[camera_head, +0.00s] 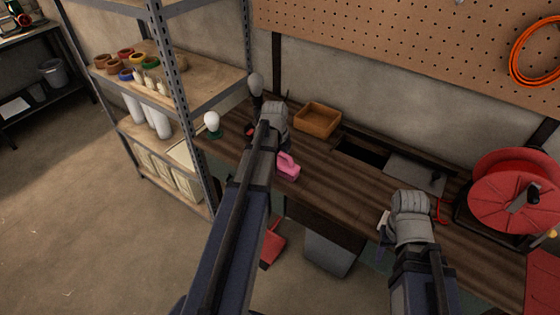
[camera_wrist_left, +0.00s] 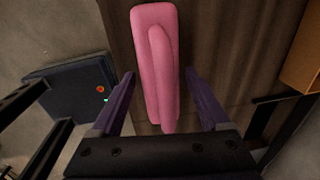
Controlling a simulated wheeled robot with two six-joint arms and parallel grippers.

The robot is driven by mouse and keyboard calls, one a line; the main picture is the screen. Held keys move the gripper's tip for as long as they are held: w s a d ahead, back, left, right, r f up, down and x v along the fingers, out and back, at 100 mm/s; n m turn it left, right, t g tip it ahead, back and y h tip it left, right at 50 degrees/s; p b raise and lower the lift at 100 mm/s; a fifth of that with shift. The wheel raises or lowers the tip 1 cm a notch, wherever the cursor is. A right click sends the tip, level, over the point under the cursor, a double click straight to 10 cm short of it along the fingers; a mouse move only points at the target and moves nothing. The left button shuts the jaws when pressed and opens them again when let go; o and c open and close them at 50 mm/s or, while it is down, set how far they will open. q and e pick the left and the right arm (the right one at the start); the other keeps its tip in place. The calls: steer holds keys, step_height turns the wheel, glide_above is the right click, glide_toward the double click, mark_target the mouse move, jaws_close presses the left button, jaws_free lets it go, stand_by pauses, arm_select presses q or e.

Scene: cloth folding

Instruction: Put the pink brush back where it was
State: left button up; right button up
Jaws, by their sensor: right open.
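The pink brush (camera_head: 288,167) lies on the dark wooden workbench (camera_head: 325,180), just right of my left forearm in the head view. In the left wrist view the brush (camera_wrist_left: 158,60) extends between the two purple fingers of my left gripper (camera_wrist_left: 161,75). Gaps show on both sides, so the fingers are open and not closed on it. How deep the brush sits between them I cannot tell. In the head view my left arm hides its fingers. My right gripper (camera_head: 383,226) is open over the bench at the right, its fingers partly hidden by the wrist.
An orange-brown tray (camera_head: 318,119) stands at the bench's back. A red cable reel (camera_head: 510,190) stands at the right end. A white bulb on a green base (camera_head: 213,124) is at the left end, beside a metal shelf (camera_head: 180,90). A grey bin (camera_head: 330,248) is below.

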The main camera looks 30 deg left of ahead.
mark_target(279, 165)
arm_select(q)
steer(key=shift+o, duration=0.5)
steer(key=shift+r, duration=0.1)
step_height(279, 165, up, 12)
steer(key=s+p, duration=0.1)
steer(key=p, duration=1.1)
steer(key=shift+s, duration=0.25)
steer(key=s+d+n, duration=0.5)
steer(key=d, duration=0.5)
steer(key=s+d+n+g, duration=0.1)
steer(key=s+d+n, duration=0.4)
steer(key=d, duration=0.5)
steer(key=s+d+n+y, duration=0.1)
steer(key=s+d+n, duration=0.3)
steer(key=d, duration=0.6)
steer(key=shift+s+n+g, duration=0.3)
steer(key=shift+s+n, duration=0.1)
steer(key=shift+n, duration=0.1)
